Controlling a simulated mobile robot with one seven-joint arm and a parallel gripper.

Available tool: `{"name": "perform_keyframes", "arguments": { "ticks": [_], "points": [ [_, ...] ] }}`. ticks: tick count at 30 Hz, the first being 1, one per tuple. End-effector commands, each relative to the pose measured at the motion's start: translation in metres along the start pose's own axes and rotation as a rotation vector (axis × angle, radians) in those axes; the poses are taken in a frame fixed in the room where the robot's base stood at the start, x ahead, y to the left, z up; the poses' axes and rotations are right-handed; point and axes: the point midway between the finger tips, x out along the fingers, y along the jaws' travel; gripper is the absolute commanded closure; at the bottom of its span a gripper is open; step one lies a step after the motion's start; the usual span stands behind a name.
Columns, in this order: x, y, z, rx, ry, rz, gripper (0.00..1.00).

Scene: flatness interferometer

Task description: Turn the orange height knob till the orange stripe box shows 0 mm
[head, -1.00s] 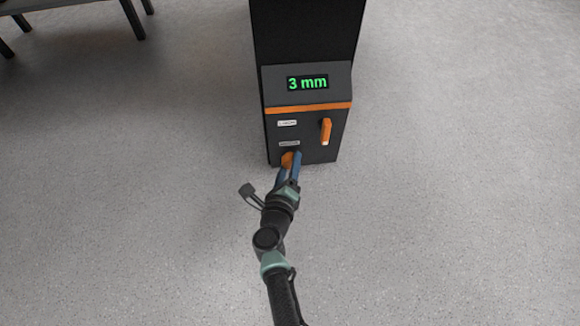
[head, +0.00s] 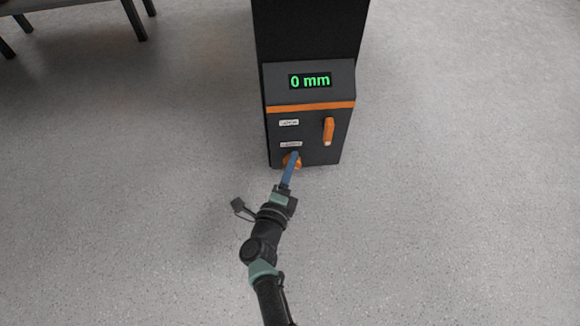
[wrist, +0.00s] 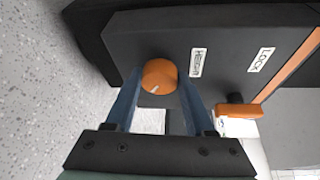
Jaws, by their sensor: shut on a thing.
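The orange stripe box (head: 310,140) is a dark cabinet with an orange stripe across its front. Its green display (head: 310,81) reads 0 mm. The orange height knob (head: 287,160) is low on the front, partly hidden by my gripper (head: 293,158). In the wrist view the round knob (wrist: 159,74) has a pale mark on its face and sits beside the HEIGHT label (wrist: 197,62). My gripper's blue fingers (wrist: 158,88) lie on either side of the knob and are shut on it.
An orange lever (head: 328,131) sits on the right of the same front panel. It also shows in the wrist view (wrist: 240,111), near the LOCK label (wrist: 261,59). A dark-legged table (head: 135,20) stands at the upper left. The floor around is clear.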

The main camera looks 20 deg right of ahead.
Motion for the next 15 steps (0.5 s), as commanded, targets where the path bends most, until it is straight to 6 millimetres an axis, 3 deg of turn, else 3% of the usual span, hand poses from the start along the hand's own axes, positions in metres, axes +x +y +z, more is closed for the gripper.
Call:
{"name": "perform_keyframes", "arguments": {
  "ticks": [9,10,14,15],
  "points": [
    [-0.0006,0.0007,-0.0023,-0.003,0.005,0.000,1.00],
    [-0.0006,0.0007,-0.0023,-0.003,0.005,0.000,0.41],
    [-0.0004,0.0005,-0.0018,-0.001,0.004,0.000,0.17],
    [-0.0004,0.0005,-0.0016,-0.001,0.003,0.000,0.16]
  ]
}}
